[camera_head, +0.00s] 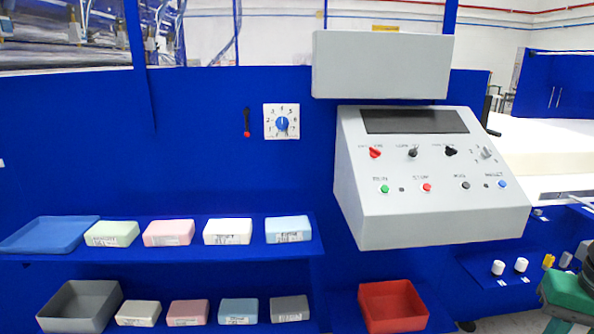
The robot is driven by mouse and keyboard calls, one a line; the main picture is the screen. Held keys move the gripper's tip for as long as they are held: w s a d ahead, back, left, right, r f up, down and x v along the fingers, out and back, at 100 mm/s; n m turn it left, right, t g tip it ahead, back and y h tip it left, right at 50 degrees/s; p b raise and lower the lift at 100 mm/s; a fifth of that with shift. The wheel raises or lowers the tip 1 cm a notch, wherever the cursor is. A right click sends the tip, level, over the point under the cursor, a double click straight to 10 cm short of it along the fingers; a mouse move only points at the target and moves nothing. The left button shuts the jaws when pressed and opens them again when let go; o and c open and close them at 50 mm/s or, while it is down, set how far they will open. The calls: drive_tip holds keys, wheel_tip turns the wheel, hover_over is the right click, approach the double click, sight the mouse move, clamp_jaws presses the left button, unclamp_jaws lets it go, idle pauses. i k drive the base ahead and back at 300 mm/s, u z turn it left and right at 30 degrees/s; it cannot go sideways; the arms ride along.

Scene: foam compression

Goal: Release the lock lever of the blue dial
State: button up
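The blue dial (282,124) is a blue knob on a white square plate with numbers around it, fixed to the blue wall panel. Just left of the plate, apart from it, is a small black lever (247,119) with a red end at the bottom; it stands vertically on the panel. It appears to be the lock lever. Nothing covers the dial or the lever.
A grey control console (430,220) with knobs and buttons juts out right of the dial. Below are a shelf with a blue tray (48,236) and several coloured blocks, a grey bin (78,308) and a red bin (392,306). The panel around the dial is clear.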

sight(246, 111)
drive_tip(key=u, duration=1.25)
drive_tip(key=k, duration=0.75)
drive_tip(key=z, duration=0.55)
drive_tip(key=i, duration=1)
drive_tip(key=u, duration=0.05)
